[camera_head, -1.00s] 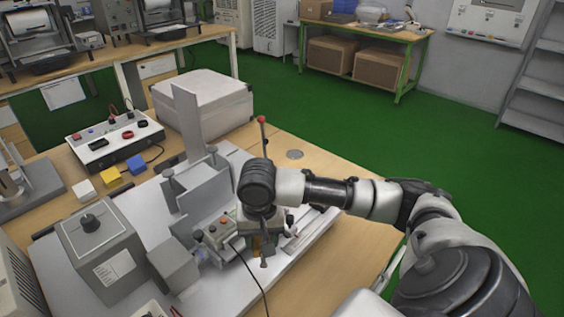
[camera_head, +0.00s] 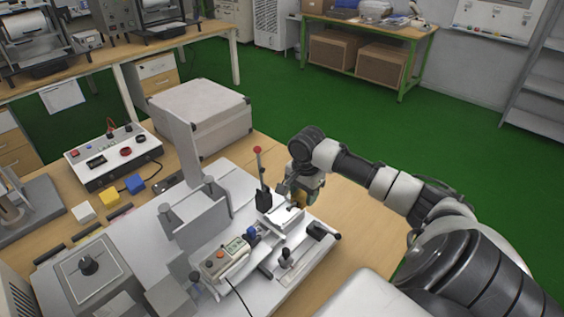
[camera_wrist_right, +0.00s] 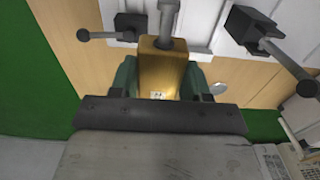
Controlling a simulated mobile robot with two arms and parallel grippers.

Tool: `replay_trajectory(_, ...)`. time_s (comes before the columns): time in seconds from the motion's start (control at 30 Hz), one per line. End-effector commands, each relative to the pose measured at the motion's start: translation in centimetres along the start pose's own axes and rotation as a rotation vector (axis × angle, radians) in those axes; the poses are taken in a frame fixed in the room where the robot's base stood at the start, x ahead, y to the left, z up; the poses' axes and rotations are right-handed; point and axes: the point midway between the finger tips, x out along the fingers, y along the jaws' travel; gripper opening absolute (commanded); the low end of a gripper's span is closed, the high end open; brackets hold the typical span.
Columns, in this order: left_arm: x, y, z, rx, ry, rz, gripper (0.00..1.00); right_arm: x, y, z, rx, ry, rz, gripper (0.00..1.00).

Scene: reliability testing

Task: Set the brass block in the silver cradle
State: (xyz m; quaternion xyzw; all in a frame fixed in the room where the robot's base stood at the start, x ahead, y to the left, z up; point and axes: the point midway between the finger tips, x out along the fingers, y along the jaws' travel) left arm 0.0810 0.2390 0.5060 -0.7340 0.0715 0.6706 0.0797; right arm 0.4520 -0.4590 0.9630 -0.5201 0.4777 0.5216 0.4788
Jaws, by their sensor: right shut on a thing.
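The brass block (camera_wrist_right: 160,72) is held between the green-padded fingers of my right gripper (camera_wrist_right: 162,84) in the right wrist view. A grey rod overlaps the block's far end there; I cannot tell if it is attached. In the head view my right gripper (camera_head: 305,192) is at the far right edge of the test rig, with a bit of the block (camera_head: 298,200) showing below it. A silver channel-like fixture, probably the cradle (camera_head: 284,217), sits on the rig just left of the gripper. Whether block and fixture touch is unclear. My left gripper is out of view.
A red-tipped lever (camera_head: 258,165) stands upright just left of my right gripper. A button box (camera_head: 223,258) with a cable and a black-knobbed clamp (camera_head: 285,258) are on the rig's baseplate. A large grey case (camera_head: 203,115) stands behind. Bare wood lies to the right.

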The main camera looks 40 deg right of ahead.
Motion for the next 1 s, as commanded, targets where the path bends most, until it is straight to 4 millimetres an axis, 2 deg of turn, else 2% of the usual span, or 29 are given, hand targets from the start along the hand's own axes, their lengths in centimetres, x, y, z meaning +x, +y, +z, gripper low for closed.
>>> replay_trajectory(0.03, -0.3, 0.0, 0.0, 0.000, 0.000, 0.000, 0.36, 0.3, -1.2, 0.6, 0.001, -0.005, -0.005, 0.00)
replay_trajectory(0.13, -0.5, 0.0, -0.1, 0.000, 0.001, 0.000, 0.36, 1.6, -3.0, 1.6, 0.001, -0.003, -0.004, 0.00)
replay_trajectory(0.33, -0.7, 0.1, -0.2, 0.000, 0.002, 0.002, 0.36, 3.3, -5.2, 2.7, 0.001, 0.000, -0.002, 0.00)
replay_trajectory(0.47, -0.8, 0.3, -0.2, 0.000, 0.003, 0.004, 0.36, 3.9, -5.6, 2.9, 0.000, 0.002, -0.001, 0.00)
replay_trajectory(0.73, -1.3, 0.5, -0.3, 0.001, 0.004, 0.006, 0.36, 7.3, -5.5, 2.9, 0.000, 0.002, 0.000, 0.00)
replay_trajectory(1.0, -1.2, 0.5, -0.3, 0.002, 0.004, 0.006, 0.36, 7.6, -5.5, 2.9, -0.001, 0.003, -0.002, 0.00)
